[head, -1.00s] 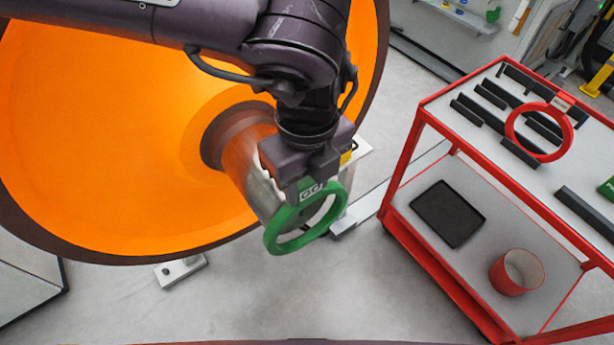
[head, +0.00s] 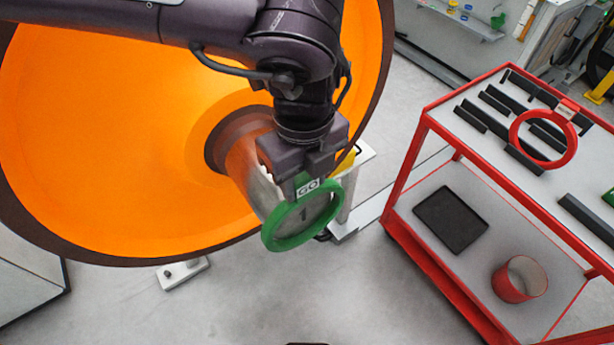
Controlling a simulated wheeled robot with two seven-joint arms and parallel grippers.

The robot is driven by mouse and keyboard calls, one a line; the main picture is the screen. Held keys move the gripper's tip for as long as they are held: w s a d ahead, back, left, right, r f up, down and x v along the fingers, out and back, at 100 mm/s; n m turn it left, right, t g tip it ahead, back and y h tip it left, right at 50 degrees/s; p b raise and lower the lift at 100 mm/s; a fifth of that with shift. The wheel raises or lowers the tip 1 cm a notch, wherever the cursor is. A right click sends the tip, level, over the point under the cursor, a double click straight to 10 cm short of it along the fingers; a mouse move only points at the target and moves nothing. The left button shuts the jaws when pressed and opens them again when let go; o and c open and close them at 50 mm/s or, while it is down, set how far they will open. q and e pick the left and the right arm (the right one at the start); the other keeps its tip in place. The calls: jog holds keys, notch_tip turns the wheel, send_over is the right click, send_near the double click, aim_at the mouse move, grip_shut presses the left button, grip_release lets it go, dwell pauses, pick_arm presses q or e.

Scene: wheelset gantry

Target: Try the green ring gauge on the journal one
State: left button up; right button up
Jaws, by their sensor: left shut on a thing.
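The green ring gauge (head: 270,238), marked GO, is held at its upper edge by my left gripper (head: 309,180), which is shut on it. The ring stands at the outer end of the metal journal (head: 262,192), which sticks out of the orange wheel (head: 110,150). The journal's grey end shows through the ring's opening and fills most of it. I cannot tell whether the ring is around the journal or just in front of its end. The gripper hides part of the journal's upper side. My right gripper is out of view.
A red cart (head: 405,185) stands at the right. A red ring (head: 573,150) and several black holders are on its top. A black tray (head: 451,219) and a red cup (head: 520,279) are on its lower shelf. The floor between wheel and cart is mostly clear.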

pick_arm(q)
jog(key=shift+w+a, duration=0.6)
jog(key=shift+w, duration=0.2)
jog(key=shift+w+a, duration=0.55)
jog(key=shift+w, duration=0.2)
jog(key=shift+s, duration=0.1)
dwell(0.3)
jog(key=s+d+b, duration=0.1)
jog(key=s+d, duration=0.5)
jog(key=s, duration=0.2)
jog(key=shift+s, duration=0.15)
dwell(1.0)
dwell(0.5)
